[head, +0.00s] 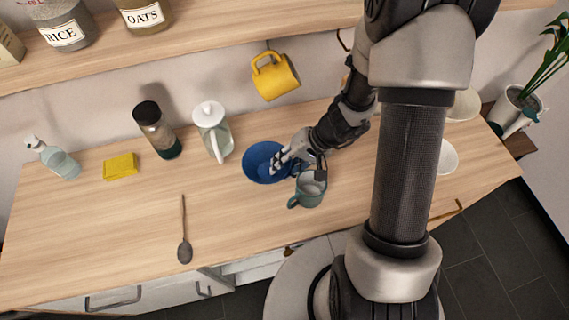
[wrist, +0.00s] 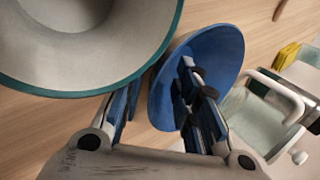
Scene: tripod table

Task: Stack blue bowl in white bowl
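The blue bowl (head: 258,163) stands on the wooden counter near its middle. My gripper (head: 279,164) reaches down at the bowl's right side. In the wrist view the gripper (wrist: 160,95) is open across the wall of the blue bowl (wrist: 222,50). One finger is over the inside of the bowl, and the other is outside, partly hidden beneath the mug's rim. I cannot tell whether either finger touches the bowl. A white bowl (head: 448,156) shows at the right, partly hidden behind my arm.
A grey-green mug (head: 311,190) stands close to the blue bowl, near my gripper. Another pale dish (head: 465,105) is farther back right. A glass pitcher (head: 213,135), dark-lidded jar (head: 158,132), yellow sponge (head: 121,166) and spoon (head: 184,240) are left. A yellow mug (head: 275,77) hangs above.

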